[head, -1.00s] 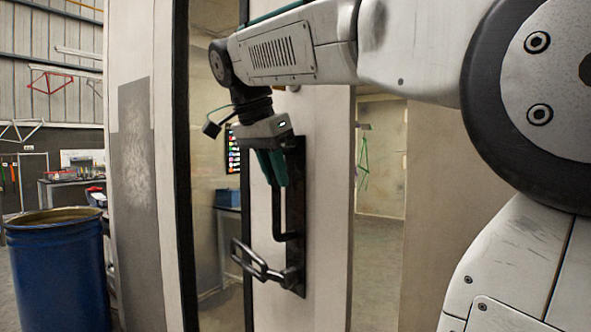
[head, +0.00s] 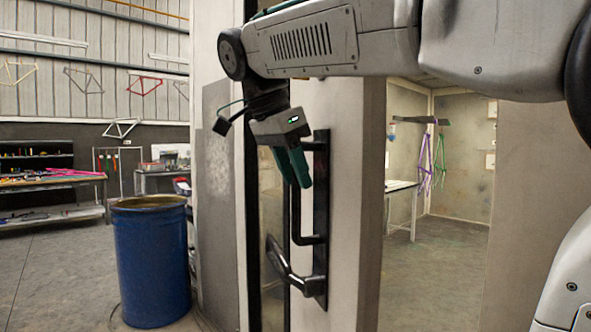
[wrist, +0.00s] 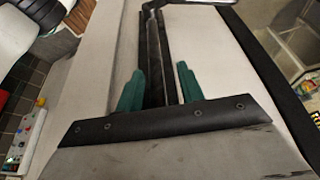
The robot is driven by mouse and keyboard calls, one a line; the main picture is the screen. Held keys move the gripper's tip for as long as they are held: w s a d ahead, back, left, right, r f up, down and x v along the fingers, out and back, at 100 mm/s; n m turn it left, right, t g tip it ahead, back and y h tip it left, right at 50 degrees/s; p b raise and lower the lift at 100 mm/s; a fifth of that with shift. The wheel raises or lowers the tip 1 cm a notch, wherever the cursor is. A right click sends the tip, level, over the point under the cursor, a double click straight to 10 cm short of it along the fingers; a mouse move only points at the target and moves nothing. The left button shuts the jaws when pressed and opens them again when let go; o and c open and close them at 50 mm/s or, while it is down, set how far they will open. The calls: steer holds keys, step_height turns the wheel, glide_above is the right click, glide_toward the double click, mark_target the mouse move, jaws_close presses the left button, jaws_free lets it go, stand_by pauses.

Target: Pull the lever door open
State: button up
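The door (head: 345,110) is a pale panel standing ajar, with a gap along its right edge. It carries a black plate (head: 321,200) with an upright pull bar (head: 296,215) and a black lever (head: 285,265) below, which sticks out to the left. My gripper (head: 299,182) has teal fingers and is at the upper part of the pull bar, above the lever. In the wrist view, the fingers (wrist: 159,82) stand apart on either side of the black bar and plate (wrist: 153,50). I see no clear contact with the bar.
The gap at right shows the booth interior, with a table (head: 402,190) and hanging bike frames (head: 425,162). A blue barrel (head: 151,265) stands on the floor at left. A workbench (head: 45,190) is farther back. The floor between barrel and bench is clear.

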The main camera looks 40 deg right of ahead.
steer(key=shift+r, duration=0.1)
steer(key=v, duration=0.7)
steer(key=shift+r, duration=0.4)
steer(key=shift+a, duration=0.15)
